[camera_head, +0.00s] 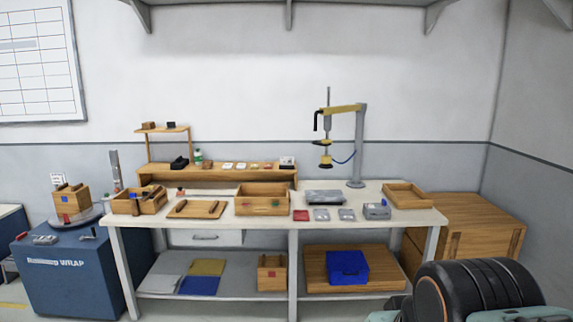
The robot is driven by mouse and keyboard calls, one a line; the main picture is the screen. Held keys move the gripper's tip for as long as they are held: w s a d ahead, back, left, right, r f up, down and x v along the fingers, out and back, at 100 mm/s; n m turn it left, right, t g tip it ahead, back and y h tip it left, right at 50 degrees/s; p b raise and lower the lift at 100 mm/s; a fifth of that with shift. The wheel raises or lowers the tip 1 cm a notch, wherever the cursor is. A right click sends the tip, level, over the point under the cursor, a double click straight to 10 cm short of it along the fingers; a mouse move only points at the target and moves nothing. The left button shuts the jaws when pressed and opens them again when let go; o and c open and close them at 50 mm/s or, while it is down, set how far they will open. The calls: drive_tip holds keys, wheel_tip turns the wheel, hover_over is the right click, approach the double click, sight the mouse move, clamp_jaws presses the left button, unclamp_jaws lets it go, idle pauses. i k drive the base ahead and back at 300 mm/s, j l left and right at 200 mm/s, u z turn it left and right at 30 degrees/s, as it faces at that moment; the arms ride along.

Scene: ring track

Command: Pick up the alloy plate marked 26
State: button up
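Two small grey plates, the left one (321,215) and the right one (346,215), lie flat near the front edge of the workbench (270,222). A red plate (301,215) lies to their left. Any numbers on them are too small to read, so I cannot tell which is marked 26. A grey block-like item (376,211) sits just to their right. My gripper is not in view; only a dark, rounded part of my arm shows at the bottom right, well in front of the bench.
Behind the plates are a flat grey device (325,197) and a stand with a hanging tool (357,145). A wooden box (262,205) is to the left, a shallow wooden tray (407,196) to the right. A blue cabinet (70,275) stands left of the bench.

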sight(349, 215)
drive_tip(key=i+l, duration=0.2)
drive_tip(key=i, duration=0.2)
drive_tip(key=i+l, duration=0.2)
drive_tip(key=i, duration=0.25)
drive_tip(key=i+l, duration=0.2)
drive_tip(key=i, duration=0.2)
drive_tip(key=i+l, duration=0.2)
drive_tip(key=i, duration=0.2)
